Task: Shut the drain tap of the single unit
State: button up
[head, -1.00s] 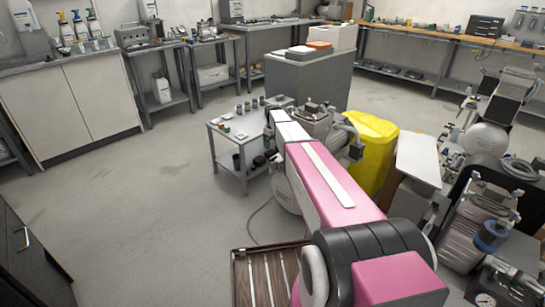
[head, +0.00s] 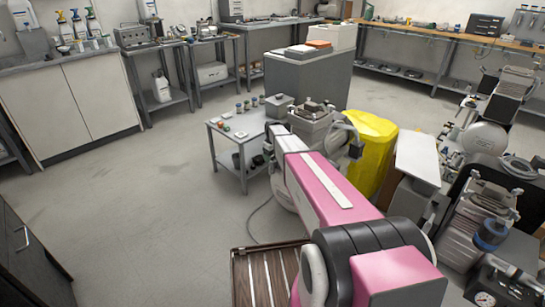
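A compressor with a grey ribbed head (head: 312,124) stands behind the far end of my pink arm, beside the small side table. Part of its pale tank (head: 283,192) shows left of the arm. This looks like the single unit, but I cannot be sure. No drain tap can be made out; the low part of the unit is largely hidden by my arm. My arm reaches from the bottom right toward this compressor. My gripper is not visible, hidden beyond the arm's far end, so its fingers and any contact cannot be seen.
A grey side table (head: 228,150) with small jars stands left of the compressor. A yellow bin or bag (head: 371,150) is to its right. More compressor equipment (head: 478,225) crowds the right. A slatted wooden crate or pallet (head: 262,285) lies below. Open floor (head: 130,215) spreads left.

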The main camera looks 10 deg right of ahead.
jog(key=c, duration=0.7)
jog(key=m, duration=0.4)
jog(key=shift+m, duration=0.4)
jog(key=m, duration=0.4)
jog(key=shift+m, duration=0.3)
jog(key=m, duration=0.4)
jog(key=shift+m, duration=2.2)
